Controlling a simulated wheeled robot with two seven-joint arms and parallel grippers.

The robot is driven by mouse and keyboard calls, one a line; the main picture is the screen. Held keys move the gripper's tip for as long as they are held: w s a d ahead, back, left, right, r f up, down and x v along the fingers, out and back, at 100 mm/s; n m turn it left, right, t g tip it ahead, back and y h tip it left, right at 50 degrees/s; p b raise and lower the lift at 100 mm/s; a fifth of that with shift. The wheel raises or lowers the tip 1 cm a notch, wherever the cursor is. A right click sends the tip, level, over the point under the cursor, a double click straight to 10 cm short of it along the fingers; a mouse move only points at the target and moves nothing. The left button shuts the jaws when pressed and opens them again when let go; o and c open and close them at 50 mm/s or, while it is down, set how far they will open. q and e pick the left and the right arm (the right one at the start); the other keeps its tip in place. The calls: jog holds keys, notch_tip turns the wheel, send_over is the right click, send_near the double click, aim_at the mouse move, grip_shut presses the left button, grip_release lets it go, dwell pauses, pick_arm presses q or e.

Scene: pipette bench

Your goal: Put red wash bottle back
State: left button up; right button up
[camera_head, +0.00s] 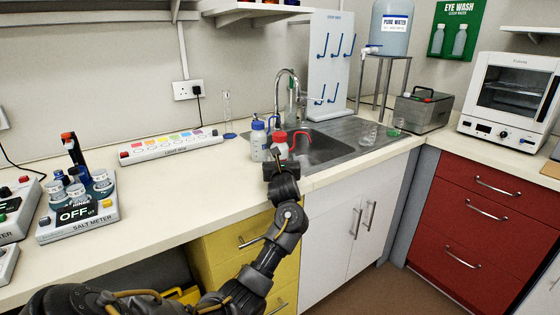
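The red wash bottle (280,147) has a red cap and a red bent spout pointing right. It stands on the counter at the left edge of the sink, just right of the blue-capped wash bottle (258,147). My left gripper (279,160) is directly in front of the red bottle and covers its lower part. The fingers are dark and small here, so I cannot tell whether they are open or shut, or whether they touch the bottle. My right gripper is not in view.
The sink (320,148) and tap (288,85) lie behind and right. The counter between is clear.

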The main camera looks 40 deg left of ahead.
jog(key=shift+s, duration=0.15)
pick_arm(q)
jog(key=shift+r, duration=0.15)
jog(key=shift+s+d, duration=0.15)
jog(key=shift+d, duration=0.1)
jog(key=v, duration=1)
jog(key=shift+s+d, duration=0.25)
jog(key=shift+s, duration=0.05)
jog(key=shift+s+d, duration=0.25)
jog(key=shift+s, duration=0.05)
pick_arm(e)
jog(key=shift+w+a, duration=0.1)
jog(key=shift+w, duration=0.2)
